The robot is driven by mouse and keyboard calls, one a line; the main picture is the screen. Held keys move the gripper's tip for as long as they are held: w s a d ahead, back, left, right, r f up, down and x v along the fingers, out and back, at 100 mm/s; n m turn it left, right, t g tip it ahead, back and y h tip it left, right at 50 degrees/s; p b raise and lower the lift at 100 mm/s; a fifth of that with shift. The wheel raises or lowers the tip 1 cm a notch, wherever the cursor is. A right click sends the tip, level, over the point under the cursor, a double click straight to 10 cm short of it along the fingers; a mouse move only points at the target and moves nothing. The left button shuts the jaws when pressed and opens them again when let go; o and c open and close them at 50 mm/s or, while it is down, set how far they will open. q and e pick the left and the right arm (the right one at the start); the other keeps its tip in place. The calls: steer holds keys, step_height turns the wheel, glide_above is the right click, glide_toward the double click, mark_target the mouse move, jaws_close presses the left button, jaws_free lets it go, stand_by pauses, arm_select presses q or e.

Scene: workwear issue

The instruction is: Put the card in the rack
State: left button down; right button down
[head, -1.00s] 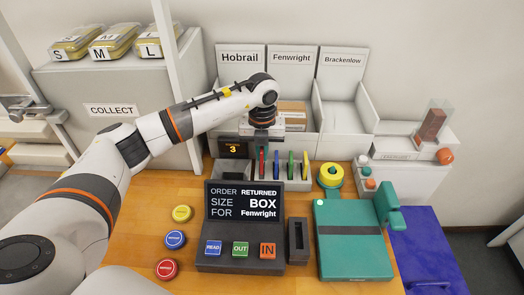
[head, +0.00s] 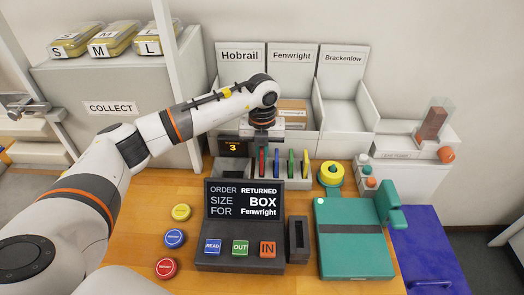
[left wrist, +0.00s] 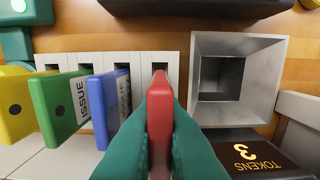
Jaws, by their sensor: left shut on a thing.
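The red card (left wrist: 160,100) is pinched between the teal fingers of my left gripper (left wrist: 160,130) in the left wrist view. In the head view it shows as a red edge (head: 262,162) below my left gripper (head: 263,143). The card is upright, lined up with the end slot of the grey rack (left wrist: 142,62). The rack also shows in the head view (head: 298,184). I cannot tell how deep the card's lower edge sits. Blue (left wrist: 105,112), green (left wrist: 62,105) and yellow (left wrist: 14,108) cards stand in the other slots. My right gripper is not in view.
An open square grey bin (left wrist: 240,45) adjoins the rack, and a tokens display (left wrist: 255,155) reading 3 is near it. A dark console (head: 240,262) stands in front. Labelled bays (head: 345,115) rise behind. A teal device (head: 350,245) is at the right.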

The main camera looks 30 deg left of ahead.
arm_select(q)
steer(key=shift+f+b, duration=0.85)
steer(key=shift+f, duration=0.45)
stand_by(0.4)
steer(key=c, duration=1.5)
jaws_free()
steer(key=shift+o, duration=0.2)
steer(key=shift+r, duration=0.1)
steer(key=shift+r+p, duration=2.9)
steer(key=shift+r, duration=1.55)
